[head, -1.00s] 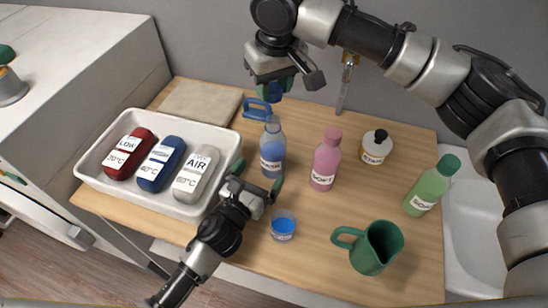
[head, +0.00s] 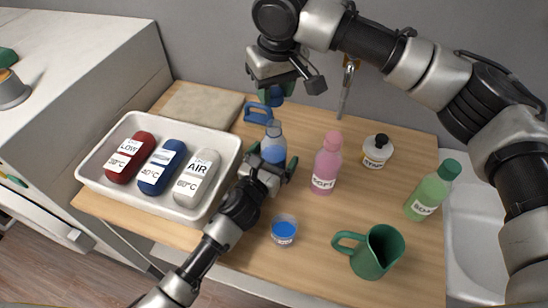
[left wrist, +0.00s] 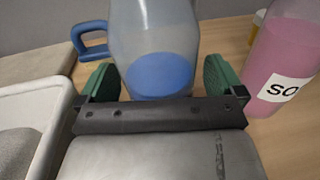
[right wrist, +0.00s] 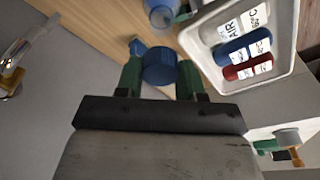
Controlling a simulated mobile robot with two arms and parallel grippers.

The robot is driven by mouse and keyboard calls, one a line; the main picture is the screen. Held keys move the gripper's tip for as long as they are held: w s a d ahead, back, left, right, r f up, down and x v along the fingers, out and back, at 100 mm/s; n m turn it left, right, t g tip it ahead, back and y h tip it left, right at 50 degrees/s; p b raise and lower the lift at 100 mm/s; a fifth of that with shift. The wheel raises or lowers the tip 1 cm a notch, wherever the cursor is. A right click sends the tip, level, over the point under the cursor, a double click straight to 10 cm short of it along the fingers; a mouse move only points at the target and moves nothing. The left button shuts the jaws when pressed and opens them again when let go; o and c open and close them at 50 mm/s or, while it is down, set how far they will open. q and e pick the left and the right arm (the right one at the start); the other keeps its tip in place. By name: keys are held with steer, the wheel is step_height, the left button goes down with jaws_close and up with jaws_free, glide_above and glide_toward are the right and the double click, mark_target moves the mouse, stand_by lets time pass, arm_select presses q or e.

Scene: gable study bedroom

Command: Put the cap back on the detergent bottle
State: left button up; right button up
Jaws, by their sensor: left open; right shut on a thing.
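The detergent bottle (head: 273,135) is clear with blue liquid and stands upright and uncapped on the wooden counter. It also shows in the left wrist view (left wrist: 160,30). My left gripper (head: 272,164) is open low at the bottle, with its green fingers (left wrist: 162,80) on either side of it and small gaps showing. The blue cap (right wrist: 159,66) is held between the green fingers of my right gripper (right wrist: 160,78). In the head view my right gripper (head: 272,95) holds it above and behind the bottle, clear of it.
A pink bottle (head: 326,165) stands close right of the detergent bottle. A cup of blue liquid (head: 284,230) and a green jug (head: 375,252) stand in front. A white tray (head: 90,175) with several bottles lies left. A blue handled thing (head: 257,112) stands behind.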

mark_target(274, 124)
arm_select(q)
steer(key=shift+w, duration=0.1)
steer(key=shift+c, duration=0.5)
steer(key=c, duration=1.3)
steer(key=shift+o, duration=0.2)
arm_select(e)
steer(key=shift+f, duration=2.5)
steer(key=shift+f, duration=0.1)
steer(key=shift+f, duration=0.8)
steer(key=shift+f, duration=0.55)
